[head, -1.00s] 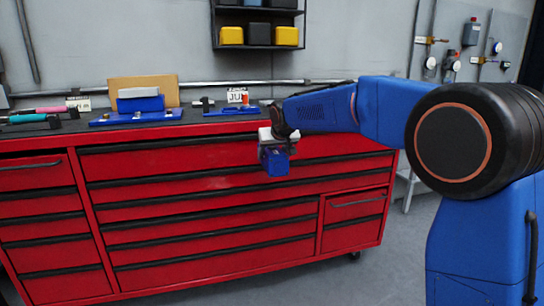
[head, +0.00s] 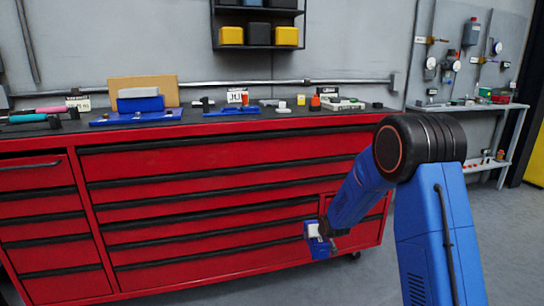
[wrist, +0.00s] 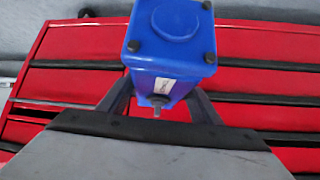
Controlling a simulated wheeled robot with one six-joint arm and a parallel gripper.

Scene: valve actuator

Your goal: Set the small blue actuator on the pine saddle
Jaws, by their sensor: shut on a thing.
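My gripper (head: 325,231) is shut on a blue actuator (head: 318,247), low in front of the red drawers in the head view. In the wrist view the actuator (wrist: 172,38) is a blue box with dark corner bolts, a round raised cap, a small white label and a short stub. The fingers of my gripper (wrist: 158,88) sit on either side of it. I cannot make out the pine saddle for certain. A tan board (head: 143,82) stands at the back left of the bench, behind a blue and white block (head: 140,103) on a blue plate (head: 135,117).
The red drawer cabinet (head: 200,190) has a dark worktop. On it stand a flat blue piece (head: 232,111), an orange-capped bottle (head: 315,103) and a tray of small parts (head: 343,104). A side shelf (head: 470,107) is at the far right. Grey floor is open in front.

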